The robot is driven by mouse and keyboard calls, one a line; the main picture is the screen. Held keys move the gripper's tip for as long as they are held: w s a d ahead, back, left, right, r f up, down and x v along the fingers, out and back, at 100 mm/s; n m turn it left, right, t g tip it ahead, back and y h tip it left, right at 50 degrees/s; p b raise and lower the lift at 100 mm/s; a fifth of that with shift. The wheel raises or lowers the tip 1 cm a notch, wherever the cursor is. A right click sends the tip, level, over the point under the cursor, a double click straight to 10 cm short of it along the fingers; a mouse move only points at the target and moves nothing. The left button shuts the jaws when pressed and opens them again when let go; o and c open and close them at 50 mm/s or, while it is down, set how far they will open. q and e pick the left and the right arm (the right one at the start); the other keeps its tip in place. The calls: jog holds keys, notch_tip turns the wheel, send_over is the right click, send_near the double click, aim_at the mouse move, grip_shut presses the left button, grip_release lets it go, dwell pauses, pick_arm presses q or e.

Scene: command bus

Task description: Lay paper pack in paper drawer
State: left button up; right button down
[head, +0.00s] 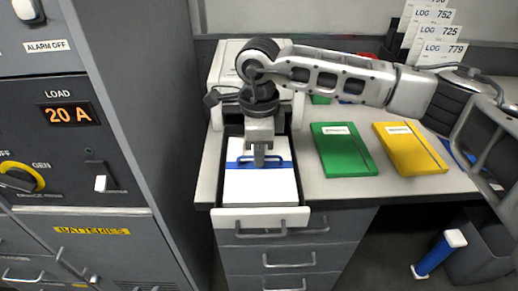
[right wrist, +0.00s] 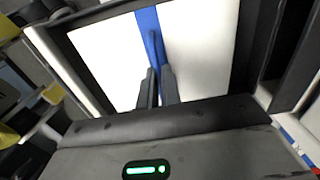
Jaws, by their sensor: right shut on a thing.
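The paper pack (head: 262,188) is a white block with a blue band, lying flat inside the open paper drawer (head: 262,218). The drawer is pulled out from under the white printer (head: 228,72). My right gripper (head: 260,160) points straight down over the pack and is shut on the blue band's raised handle. In the right wrist view, the fingertips (right wrist: 157,88) meet at the blue strip, and the white pack (right wrist: 100,55) lies within the dark drawer walls. My left gripper is in neither view.
A green folder (head: 343,150) and a yellow folder (head: 408,148) lie on the desk (head: 340,188) to the right. A grey control cabinet (head: 130,120) stands close on the left. White log cards (head: 440,45) stand at the back right. Desk drawers (head: 285,258) are below.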

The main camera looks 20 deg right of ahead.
jog(key=shift+f, duration=0.3)
jog(key=c, duration=1.5)
grip_release()
notch_tip(320, 180, up, 16)
jog(key=shift+s+f, duration=0.1)
